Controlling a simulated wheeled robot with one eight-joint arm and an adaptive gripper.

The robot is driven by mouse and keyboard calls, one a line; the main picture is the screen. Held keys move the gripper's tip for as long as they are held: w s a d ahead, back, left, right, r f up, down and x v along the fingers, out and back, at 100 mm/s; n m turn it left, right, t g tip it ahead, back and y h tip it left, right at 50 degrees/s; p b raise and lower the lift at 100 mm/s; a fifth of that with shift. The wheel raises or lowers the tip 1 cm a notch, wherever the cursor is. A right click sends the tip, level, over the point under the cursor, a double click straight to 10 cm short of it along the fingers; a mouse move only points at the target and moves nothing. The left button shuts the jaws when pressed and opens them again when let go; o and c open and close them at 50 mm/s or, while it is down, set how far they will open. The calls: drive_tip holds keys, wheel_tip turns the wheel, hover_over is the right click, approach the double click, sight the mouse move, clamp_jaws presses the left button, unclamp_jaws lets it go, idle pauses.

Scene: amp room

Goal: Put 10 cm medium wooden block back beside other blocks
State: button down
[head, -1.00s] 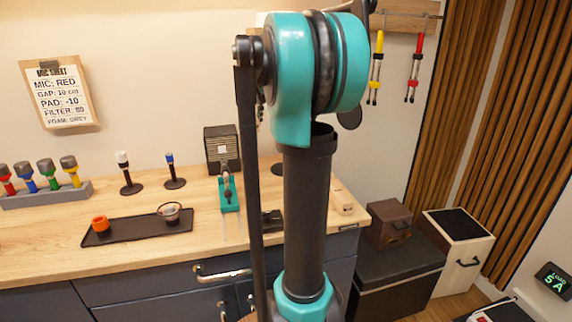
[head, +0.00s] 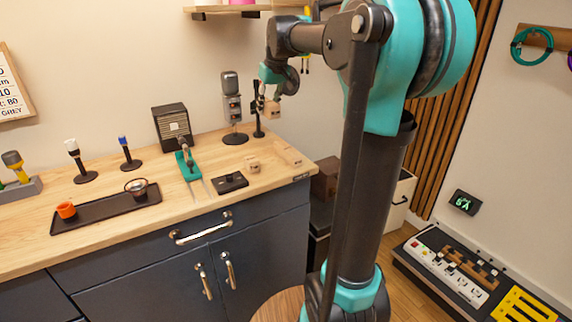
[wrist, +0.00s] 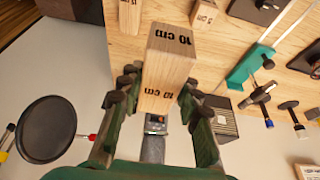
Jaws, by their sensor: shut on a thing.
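My gripper (head: 268,98) is shut on the 10 cm wooden block (head: 273,110), raised above the back right of the counter. In the wrist view the fingers of my gripper (wrist: 155,95) grip both sides of the block (wrist: 170,62), whose "10 cm" labels show. Two other blocks lie apart on the counter below: a short one (head: 252,165) and a long one (head: 287,153) near the right end. The wrist view also shows the short block (wrist: 203,14) and part of the long block (wrist: 129,16) at its top edge.
A grey microphone on a stand (head: 232,108) stands close left of my gripper, with a thin dark stand (head: 258,122) beside it. A black holder (head: 230,183) and a teal tool with rods (head: 187,164) lie left of the blocks. Bare wood surrounds the two blocks.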

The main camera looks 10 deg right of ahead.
sight(268, 162)
wheel_tip(268, 162, down, 19)
drive_tip(key=shift+f, duration=0.1)
idle(0.4)
drive_tip(key=shift+f, duration=0.15)
drive_tip(key=c, duration=1.1)
unclamp_jaws()
drive_tip(key=shift+o, duration=0.2)
drive_tip(key=v, duration=1.2)
drive_tip(key=s+d+f+m, duration=0.1)
drive_tip(key=s+f, duration=0.9)
drive_tip(key=s, duration=0.3)
drive_tip(key=s+d+f+m+h, duration=0.1)
drive_tip(key=s+f+m, duration=0.1)
drive_tip(key=s+f, duration=0.9)
drive_tip(key=shift+s+d+f+m, duration=0.3)
drive_tip(key=shift+s+d, duration=0.05)
drive_tip(key=shift+s, duration=0.75)
